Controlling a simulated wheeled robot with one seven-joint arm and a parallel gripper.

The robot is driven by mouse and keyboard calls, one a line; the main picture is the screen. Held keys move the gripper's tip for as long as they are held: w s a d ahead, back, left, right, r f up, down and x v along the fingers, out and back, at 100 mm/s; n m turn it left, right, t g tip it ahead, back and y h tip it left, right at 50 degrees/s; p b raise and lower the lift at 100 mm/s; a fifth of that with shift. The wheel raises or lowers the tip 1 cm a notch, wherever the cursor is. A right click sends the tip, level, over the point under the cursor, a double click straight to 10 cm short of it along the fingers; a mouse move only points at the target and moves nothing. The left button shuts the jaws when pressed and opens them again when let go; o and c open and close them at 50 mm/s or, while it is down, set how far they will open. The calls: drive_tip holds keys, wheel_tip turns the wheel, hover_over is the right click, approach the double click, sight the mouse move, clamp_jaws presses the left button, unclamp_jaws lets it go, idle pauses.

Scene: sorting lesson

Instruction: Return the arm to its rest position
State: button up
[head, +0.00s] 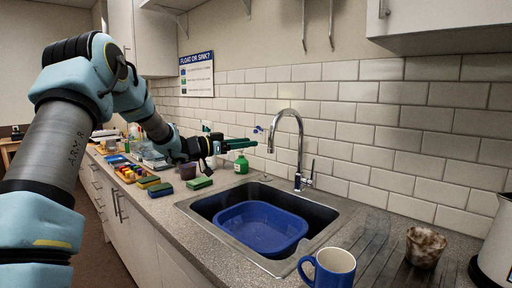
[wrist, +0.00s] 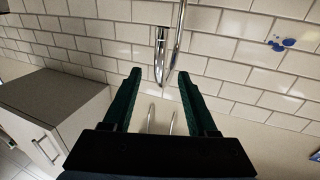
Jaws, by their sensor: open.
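My arm (head: 105,75) reaches in from the left in the head view and stretches over the counter. My gripper (head: 238,145) is at its end, above the counter near the back wall and left of the faucet. In the wrist view my gripper (wrist: 160,85) shows two dark green fingers spread apart with nothing between them. The tiled wall and shiny metal rods lie beyond the fingers.
A sink (head: 325,217) with a blue basin (head: 258,240) and a tall faucet (head: 300,140) is right of my gripper. A blue mug (head: 328,270) is in front.

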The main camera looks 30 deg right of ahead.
drive_tip(key=shift+a, duration=0.3)
drive_tip(key=w+a+f+n+t+y, duration=0.3)
drive_tip(key=w+a+n+t+y, duration=0.25)
drive_tip(key=a+t, duration=0.4)
drive_tip(key=s+a+f+n+g+y, duration=0.1)
drive_tip(key=s+a+f+n+y, duration=0.2)
drive_tip(key=a, duration=0.6)
drive_tip(key=s+a+f+n+y, duration=0.25)
drive_tip(key=a+f+y, duration=0.2)
drive_tip(key=a, duration=0.45)
drive_tip(key=s+a+f+n+g+y, duration=0.2)
drive_tip(key=s+a, duration=0.5)
drive_tip(key=s, duration=0.5)
drive_tip(key=s+a+f+n+g+y, duration=0.2)
drive_tip(key=s+a, duration=0.5)
drive_tip(key=s, duration=0.5)
wheel_tip(320, 180, down, 3)
drive_tip(key=n+g, duration=0.1)
drive_tip(key=g, duration=0.2)
drive_tip(key=shift+s+r+y, duration=0.15)
drive_tip(key=shift+s+y, duration=0.1)
drive_tip(key=shift+y, duration=0.15)
